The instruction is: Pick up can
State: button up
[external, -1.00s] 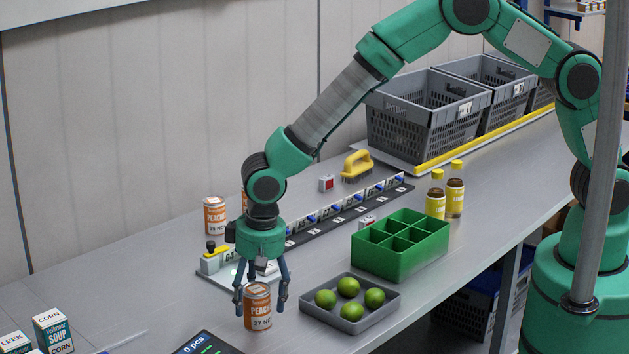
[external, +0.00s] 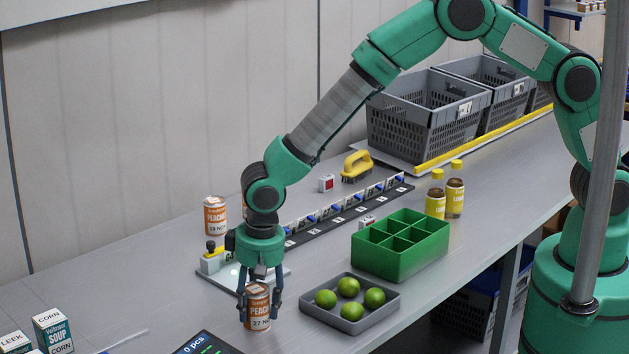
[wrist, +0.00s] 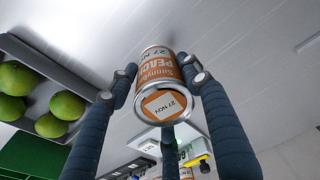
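An orange and white peach can (external: 258,310) stands upright on the grey bench near the front. My gripper (external: 259,306) is above it, pointing down, with its fingers drawn in around the can's sides. In the wrist view the same can (wrist: 163,83) sits between the fingers of my gripper (wrist: 160,85), its dated lid facing the camera. Two fingertips appear to touch its sides, and a third finger is at the lower edge. Another peach can (external: 215,216) stands further back. One more behind my wrist is mostly hidden.
A grey tray of limes (external: 387,301) stands close to the can's right, with a green divided box (external: 425,258) behind it. Soup cartons (external: 54,331) and a dark display (external: 205,345) are at front left.

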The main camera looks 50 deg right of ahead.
jog(key=c, duration=0.4)
jog(key=shift+o, duration=0.2)
jog(key=shift+r, duration=0.15)
notch_tip(320, 180, up, 10)
jog(key=shift+f+p, duration=0.15)
jog(key=shift+p, duration=0.4)
dwell(0.4)
jog(key=w+d+r+m+p, duration=0.1)
jog(key=w+d+p, duration=0.1)
jog(key=w+d, duration=1)
jog(key=w+d+m+p, duration=0.1)
jog(key=w+d, duration=0.8)
jog(key=w, duration=0.6)
jog(key=shift+m, duration=0.5)
jog(key=w+d+p, duration=0.1)
jog(key=w+d, duration=0.4)
jog(key=d, duration=0.5)
jog(key=w+d+p, duration=0.1)
jog(key=w+d, duration=0.4)
jog(key=d, duration=0.5)
jog(key=w+d, duration=0.5)
jog(key=d, duration=0.6)
jog(key=shift+f+p, duration=0.35)
jog(key=shift+p, duration=0.05)
